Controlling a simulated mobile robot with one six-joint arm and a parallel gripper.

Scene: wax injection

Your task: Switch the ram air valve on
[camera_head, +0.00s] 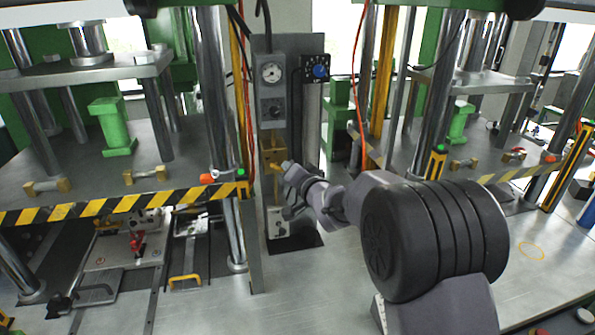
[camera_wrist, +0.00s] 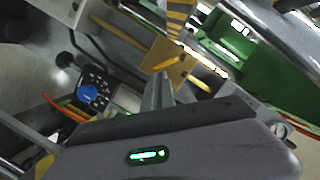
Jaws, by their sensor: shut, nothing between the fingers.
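A brass-yellow valve block (camera_head: 273,148) sits on the grey post between the two presses, below a gauge; I take it to be the ram air valve. It also shows in the wrist view (camera_wrist: 172,78), with a yellow lever (camera_wrist: 168,62) sticking out from it. My gripper (camera_head: 287,166) is shut and empty, just right of the valve block in the head view. In the wrist view the fingertips (camera_wrist: 160,88) are close to the block's edge. I cannot tell whether they touch it. The gripper and wrist hide part of the area beside the valve.
Orange and red hoses hang nearby. A striped press edge (camera_head: 130,203) lies left, steel columns stand both sides. A grey box (camera_head: 277,222) is below.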

